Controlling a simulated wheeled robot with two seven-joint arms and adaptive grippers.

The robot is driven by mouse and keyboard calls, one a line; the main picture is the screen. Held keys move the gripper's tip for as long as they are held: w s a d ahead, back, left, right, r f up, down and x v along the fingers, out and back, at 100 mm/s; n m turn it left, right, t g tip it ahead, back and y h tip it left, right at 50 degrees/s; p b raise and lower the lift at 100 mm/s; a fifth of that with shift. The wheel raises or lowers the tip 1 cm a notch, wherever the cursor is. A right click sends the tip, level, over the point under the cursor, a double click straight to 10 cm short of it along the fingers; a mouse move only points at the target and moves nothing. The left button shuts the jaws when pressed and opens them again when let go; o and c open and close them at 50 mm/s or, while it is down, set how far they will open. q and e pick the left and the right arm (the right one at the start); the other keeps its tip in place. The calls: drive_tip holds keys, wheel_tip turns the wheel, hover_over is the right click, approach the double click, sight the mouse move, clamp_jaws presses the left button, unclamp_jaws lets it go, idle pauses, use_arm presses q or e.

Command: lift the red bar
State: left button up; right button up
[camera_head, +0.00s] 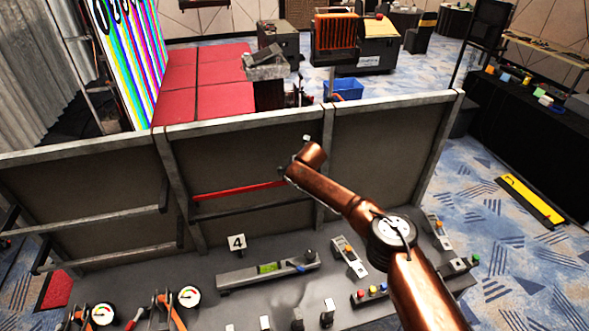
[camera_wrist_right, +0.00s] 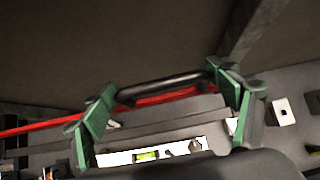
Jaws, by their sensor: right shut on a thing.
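The red bar (camera_head: 238,190) runs nearly level in front of the dark middle panel, above a dark rail. Its right end is hidden behind my right gripper (camera_head: 292,172) in the head view. In the right wrist view the red bar (camera_wrist_right: 40,125) comes in from the left and passes between the green finger pads of my right gripper (camera_wrist_right: 163,88). A black handle (camera_wrist_right: 160,88) lies along the bar and spans between the pads. The right gripper is shut on this handle, with a pad at each end. My left gripper is in neither view.
A grey bench (camera_head: 270,295) below carries a sign reading 4 (camera_head: 237,243), dial gauges (camera_head: 189,296), a tool with a green vial (camera_head: 267,269) and button boxes (camera_head: 371,293). Framed panels (camera_head: 390,150) stand along its back. Open carpet (camera_head: 500,235) lies to the right.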

drive_tip(key=shift+w+r, duration=0.1)
drive_tip(key=shift+r, duration=0.15)
drive_tip(key=o, duration=1.3)
drive_tip(key=shift+o, duration=0.5)
drive_tip(key=shift+w+f, duration=0.15)
drive_tip(key=shift+f, duration=0.05)
drive_tip(key=v, duration=1.2)
drive_tip(key=shift+f, duration=0.1)
